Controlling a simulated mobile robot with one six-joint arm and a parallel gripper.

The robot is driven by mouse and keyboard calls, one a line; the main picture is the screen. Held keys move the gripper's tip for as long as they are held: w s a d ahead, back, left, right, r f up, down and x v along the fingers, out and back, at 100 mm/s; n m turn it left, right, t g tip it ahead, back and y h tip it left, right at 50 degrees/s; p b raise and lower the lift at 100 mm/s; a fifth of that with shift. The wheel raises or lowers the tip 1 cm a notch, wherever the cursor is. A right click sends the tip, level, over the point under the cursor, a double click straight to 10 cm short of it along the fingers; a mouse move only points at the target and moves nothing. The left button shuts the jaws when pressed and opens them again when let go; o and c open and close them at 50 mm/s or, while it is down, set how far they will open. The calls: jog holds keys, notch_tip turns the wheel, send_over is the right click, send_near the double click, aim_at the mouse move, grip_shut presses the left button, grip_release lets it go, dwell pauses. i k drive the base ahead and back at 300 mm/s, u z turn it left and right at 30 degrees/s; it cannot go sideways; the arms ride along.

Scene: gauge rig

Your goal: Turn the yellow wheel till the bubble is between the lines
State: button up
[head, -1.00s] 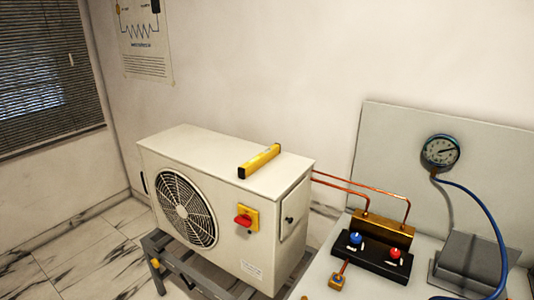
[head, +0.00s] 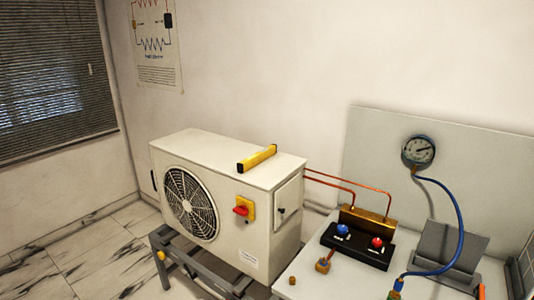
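A yellow spirit level (head: 257,158) lies on top of the cream outdoor unit (head: 190,146), near its right end. Its bubble and lines are too small to make out. A small yellow round part (head: 161,256), perhaps the yellow wheel, shows at the front left of the grey metal stand (head: 185,262) under the unit. My gripper is not in view.
A red switch on a yellow plate (head: 244,208) is on the unit's front. At right, a bench (head: 310,285) bears a black valve block (head: 372,252) with blue and red knobs. A blue hose (head: 458,215) runs from a gauge (head: 418,151). Marble floor at left (head: 120,270) is clear.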

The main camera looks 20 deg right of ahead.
aim_at(161, 255)
jog(key=z, duration=0.8)
jog(key=k, duration=0.15)
jog(key=u, duration=2.9)
jog(key=i, duration=1.75)
